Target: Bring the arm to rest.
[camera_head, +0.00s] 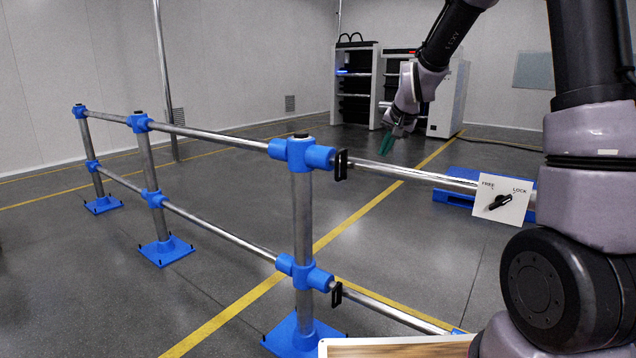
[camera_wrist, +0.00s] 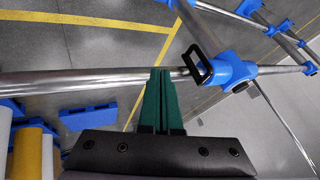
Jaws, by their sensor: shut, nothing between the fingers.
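My gripper (camera_head: 390,140) hangs from my arm at the upper right of the head view, just above and beyond the top rail. In the wrist view its green fingers (camera_wrist: 161,100) are together with nothing between them. The fingertips overlap the metal rail (camera_wrist: 90,80) in that view; I cannot tell whether they touch it. A white plate (camera_head: 502,199) marked FREE and LOCK, with a black knob, is on the top rail at the right.
Black latch handles (camera_head: 341,164) sit at the rail joints; one also shows in the wrist view (camera_wrist: 196,64). Shelving (camera_head: 356,85) stands by the back wall. A blue pallet (camera_head: 455,186) lies beyond the rail. A wooden-topped surface (camera_head: 400,348) is at the bottom edge. Open floor lies behind the rails.

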